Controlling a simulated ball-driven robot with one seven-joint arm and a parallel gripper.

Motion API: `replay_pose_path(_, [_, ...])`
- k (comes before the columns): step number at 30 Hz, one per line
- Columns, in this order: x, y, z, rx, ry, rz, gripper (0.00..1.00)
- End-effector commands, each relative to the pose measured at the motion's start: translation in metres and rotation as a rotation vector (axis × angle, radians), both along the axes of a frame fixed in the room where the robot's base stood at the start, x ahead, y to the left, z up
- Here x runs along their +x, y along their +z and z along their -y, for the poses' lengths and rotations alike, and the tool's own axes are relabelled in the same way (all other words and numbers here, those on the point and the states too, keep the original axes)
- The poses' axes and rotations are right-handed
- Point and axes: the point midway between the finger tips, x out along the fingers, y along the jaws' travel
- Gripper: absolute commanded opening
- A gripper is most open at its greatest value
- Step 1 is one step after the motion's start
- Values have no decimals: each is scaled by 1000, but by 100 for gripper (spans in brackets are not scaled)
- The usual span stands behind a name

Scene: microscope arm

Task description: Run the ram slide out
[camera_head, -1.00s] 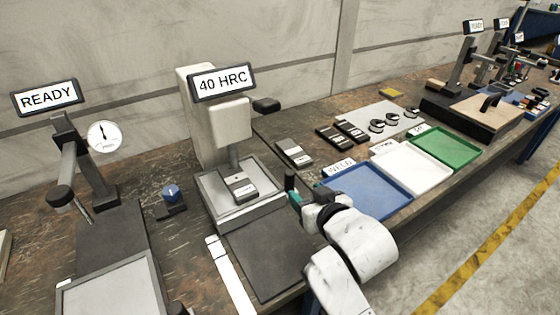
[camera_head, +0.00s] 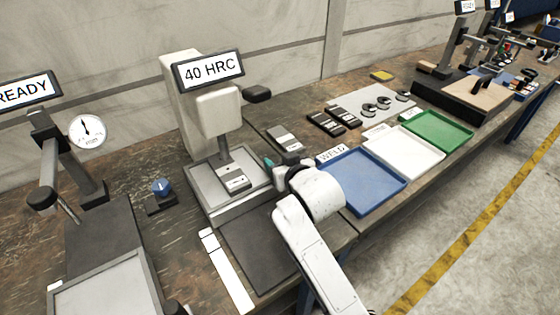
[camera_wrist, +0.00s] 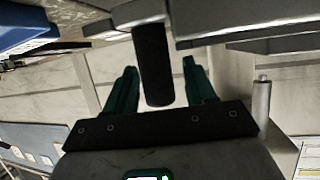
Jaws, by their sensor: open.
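The hardness tester (camera_head: 186,95) is a pale machine with a "40 HRC" display (camera_head: 209,69). Its grey spindle (camera_head: 223,147) stands over a grey block (camera_head: 234,178) on the tester's base. A dark knob (camera_head: 257,93) sticks out at the right of its head. No part is labelled as a ram slide. My gripper (camera_head: 272,164) is by the right side of the tester's base, mostly hidden behind my wrist. In the wrist view, its teal fingers (camera_wrist: 160,75) are apart, with a black cylindrical handle (camera_wrist: 153,65) between them. I cannot tell whether they touch it.
Blue (camera_head: 365,180), white (camera_head: 410,157) and green (camera_head: 440,131) trays stand right of my arm. Grey blocks (camera_head: 285,140) lie behind it. A "READY" device with a dial (camera_head: 87,132) stands at the left. A dark mat (camera_head: 255,245) in front of the tester is bare.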

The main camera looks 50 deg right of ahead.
Motion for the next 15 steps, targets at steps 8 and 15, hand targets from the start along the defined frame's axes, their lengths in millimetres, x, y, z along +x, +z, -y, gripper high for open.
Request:
replay_pose_path(8, [3,-1,2,0,0,0,55])
replay_pose_path(15, [3,-1,2,0,0,0,38])
